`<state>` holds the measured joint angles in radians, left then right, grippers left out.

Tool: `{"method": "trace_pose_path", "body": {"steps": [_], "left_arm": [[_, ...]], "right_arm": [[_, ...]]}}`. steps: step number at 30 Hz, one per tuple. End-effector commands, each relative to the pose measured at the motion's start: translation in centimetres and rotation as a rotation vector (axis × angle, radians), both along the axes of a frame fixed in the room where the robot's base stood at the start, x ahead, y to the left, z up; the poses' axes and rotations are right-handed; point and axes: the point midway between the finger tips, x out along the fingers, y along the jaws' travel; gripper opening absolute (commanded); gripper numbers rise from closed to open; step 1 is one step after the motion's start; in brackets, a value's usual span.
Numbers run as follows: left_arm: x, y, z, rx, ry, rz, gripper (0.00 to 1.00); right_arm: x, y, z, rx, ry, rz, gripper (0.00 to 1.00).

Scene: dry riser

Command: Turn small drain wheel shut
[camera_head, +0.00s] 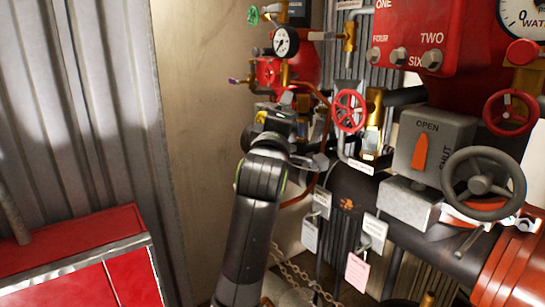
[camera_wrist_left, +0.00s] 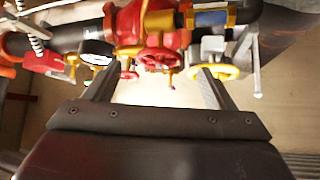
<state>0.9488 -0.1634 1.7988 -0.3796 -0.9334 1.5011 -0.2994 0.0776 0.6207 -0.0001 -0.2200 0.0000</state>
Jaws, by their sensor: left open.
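Several small handwheels show, and I cannot tell for certain which is the drain wheel. In the head view a red spoked wheel (camera_head: 349,111) sits right of my left gripper (camera_head: 298,122), and a smaller red wheel (camera_head: 268,72) sits above it. A yellow part (camera_head: 262,117) is partly hidden by the gripper. My left gripper also shows there (camera_wrist_left: 158,80), open and empty. My right gripper is not in view.
A grey lever box marked OPEN and SHUT (camera_head: 432,142) and a large grey handwheel (camera_head: 483,184) stand at right. Dark pipework (camera_head: 350,192) with hanging tags runs below. A pressure gauge (camera_head: 285,42) is above. A red cabinet (camera_head: 75,255) is at lower left.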

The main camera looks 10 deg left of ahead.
Motion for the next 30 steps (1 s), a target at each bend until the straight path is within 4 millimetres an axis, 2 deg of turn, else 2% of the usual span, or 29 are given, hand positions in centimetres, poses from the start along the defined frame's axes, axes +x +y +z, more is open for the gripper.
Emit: {"method": "trace_pose_path", "body": {"steps": [1,3,15,21,30], "left_arm": [[-1.0,-0.1,-0.6,-0.005,-0.003,-0.003,0.77],[-2.2,0.0,-1.0,-0.004,-0.002,-0.002,0.77],[-9.0,0.2,-2.4,-0.003,-0.001,-0.002,0.77],[-10.6,0.2,-2.6,-0.001,0.0,0.0,0.77],[-10.8,0.3,-2.5,0.001,0.001,0.0,0.77]], "right_arm": [[0.0,0.0,-0.9,0.0,0.0,0.0,0.77],[0.0,0.0,-1.5,0.0,0.001,0.0,0.77],[-0.1,-0.2,-4.4,-0.003,0.001,0.001,0.77],[-0.1,-0.3,-4.9,-0.003,0.002,0.0,0.77],[-0.1,-0.2,-4.9,-0.003,0.002,0.0,0.77]]}}
